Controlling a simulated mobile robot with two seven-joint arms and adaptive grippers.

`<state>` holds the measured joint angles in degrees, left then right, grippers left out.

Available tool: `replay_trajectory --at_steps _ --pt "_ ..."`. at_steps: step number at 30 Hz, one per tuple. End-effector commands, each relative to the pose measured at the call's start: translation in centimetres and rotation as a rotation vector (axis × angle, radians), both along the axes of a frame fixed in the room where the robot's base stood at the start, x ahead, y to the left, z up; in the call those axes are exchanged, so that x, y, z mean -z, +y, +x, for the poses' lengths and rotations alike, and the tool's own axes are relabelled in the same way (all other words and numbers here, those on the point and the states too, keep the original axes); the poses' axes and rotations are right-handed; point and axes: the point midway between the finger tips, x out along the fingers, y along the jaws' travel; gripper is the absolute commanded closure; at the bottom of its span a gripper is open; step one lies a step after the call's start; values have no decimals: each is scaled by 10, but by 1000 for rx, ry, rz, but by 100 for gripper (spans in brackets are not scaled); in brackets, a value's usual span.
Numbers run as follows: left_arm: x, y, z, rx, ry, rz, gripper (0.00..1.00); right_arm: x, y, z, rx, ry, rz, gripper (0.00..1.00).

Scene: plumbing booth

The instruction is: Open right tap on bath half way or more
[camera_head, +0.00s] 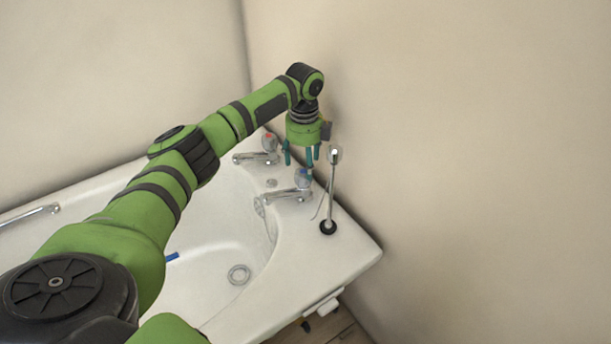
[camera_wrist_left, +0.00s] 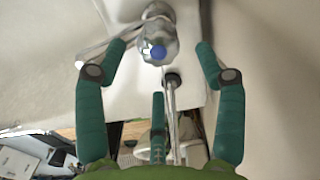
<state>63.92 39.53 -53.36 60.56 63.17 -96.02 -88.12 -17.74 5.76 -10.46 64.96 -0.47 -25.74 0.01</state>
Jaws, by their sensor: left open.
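The white bath (camera_head: 222,245) has two chrome taps on its right rim. The tap with a red mark (camera_head: 268,142) is farther back. The right tap, with a blue mark (camera_head: 302,179), is nearer and also shows in the left wrist view (camera_wrist_left: 159,40). My left gripper (camera_head: 302,164) points down just above the blue-marked tap, and its fingers partly overlap the tap in the head view. In the left wrist view the gripper is open, with the tap head between and slightly ahead of its spread fingers. Contact is not clear. My right gripper is out of view.
A slim upright rod (camera_head: 330,195) on a black base stands on the rim right of the blue-marked tap, close to the gripper. Walls (camera_head: 470,150) stand close behind and to the right. A metal grab handle (camera_head: 30,215) is at the far left.

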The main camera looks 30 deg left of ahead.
Motion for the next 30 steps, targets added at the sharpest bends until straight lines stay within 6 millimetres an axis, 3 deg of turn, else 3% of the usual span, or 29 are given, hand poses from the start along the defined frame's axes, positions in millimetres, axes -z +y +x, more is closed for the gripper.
replay_trajectory --at_steps 3,9,19,20,23,24,30 --pt "21 0 -1 0 3 0 30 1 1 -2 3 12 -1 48" --pt "42 0 0 -1 0 -1 30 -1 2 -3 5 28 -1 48" --pt "46 0 0 0 0 0 30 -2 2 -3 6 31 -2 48" --pt "46 0 0 0 0 0 38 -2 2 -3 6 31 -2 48" --pt "46 0 0 0 0 0 78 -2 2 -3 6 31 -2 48" --pt "46 0 0 0 0 -1 84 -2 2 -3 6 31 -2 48" --pt "46 -2 0 0 1 -3 85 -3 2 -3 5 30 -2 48"
